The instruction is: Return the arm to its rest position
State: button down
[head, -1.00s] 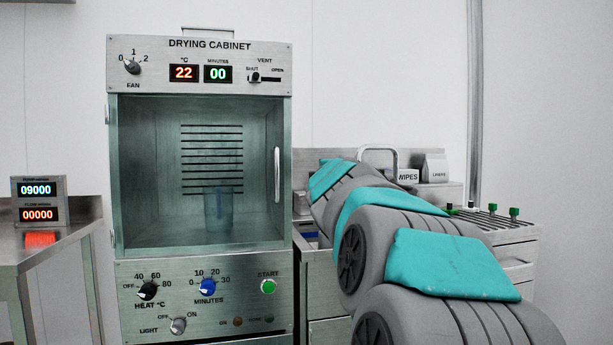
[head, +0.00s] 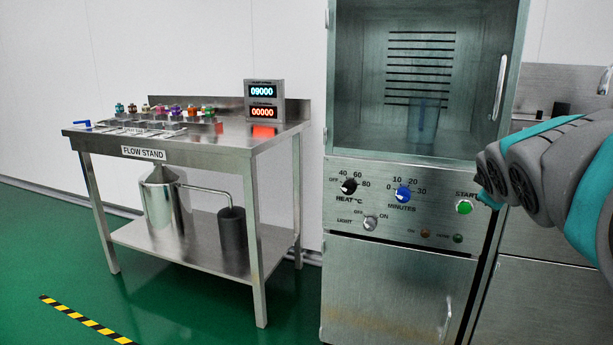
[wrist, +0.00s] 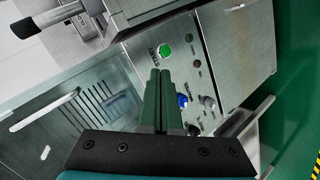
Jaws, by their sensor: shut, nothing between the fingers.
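My arm, grey with teal covers, reaches in from the right in the head view. My gripper (wrist: 161,85) shows in the wrist view with its two dark green fingers together and nothing between them. In the picture its tips lie just below the green START button (wrist: 164,50) of the drying cabinet; I cannot tell how far apart they are. In the head view the START button (head: 464,207) is next to part of my arm. The drying cabinet (head: 400,290) stands in the middle right, its glass door (head: 505,75) appearing closed with a beaker (head: 423,120) inside.
The flow stand (head: 200,150) stands at the left with small coloured fittings and a display box (head: 264,101) on top. Under it are a steel vessel (head: 162,205) and a black cylinder (head: 232,233). Green floor with a striped tape (head: 88,320) is clear in front.

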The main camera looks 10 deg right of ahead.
jog(key=s+a+f+m+g+y, duration=0.45)
jog(key=s+a+f+g, duration=0.35)
jog(key=s+a+f, duration=1.2)
jog(key=s+a+f+g+y, duration=0.1)
jog(key=s+a+f, duration=0.2)
jog(key=s+a, duration=0.1)
jog(key=s+a+f+m+g+y, duration=0.1)
jog(key=s+a+f+g, duration=0.1)
jog(key=s+a+f, duration=0.2)
jog(key=s, duration=0.2)
jog(key=shift+s, duration=0.35)
jog(key=c, duration=1.6)
grip_release()
jog(key=shift+d, duration=0.1)
